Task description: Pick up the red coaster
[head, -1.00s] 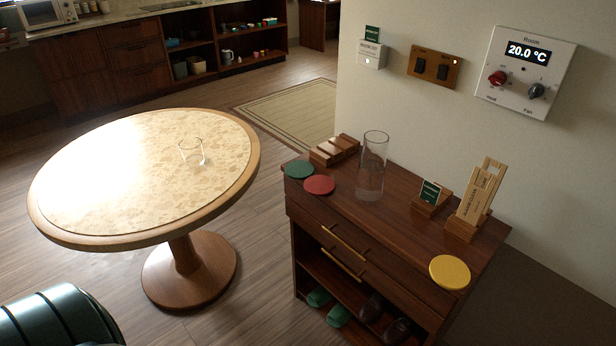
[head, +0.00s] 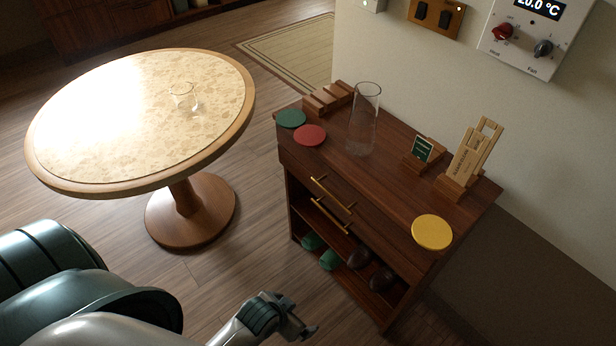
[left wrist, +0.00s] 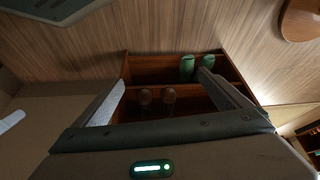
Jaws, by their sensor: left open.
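The red coaster (head: 310,135) lies flat on top of the dark wooden cabinet (head: 385,190), near its left end, beside the green coaster (head: 291,118). My left gripper (head: 304,328) is low at the bottom of the head view, in front of the cabinet and well apart from the red coaster. In the left wrist view its two fingers (left wrist: 162,80) are spread with nothing between them, facing the cabinet's open shelves. The red coaster cannot be made out in the left wrist view. My right gripper is not in view.
A tall clear glass (head: 363,120) stands just right of the red coaster, with a wooden block holder (head: 327,98) behind. A yellow coaster (head: 432,232), a small sign (head: 422,150) and a wooden card stand (head: 470,160) are further right. The round table (head: 140,120) stands left.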

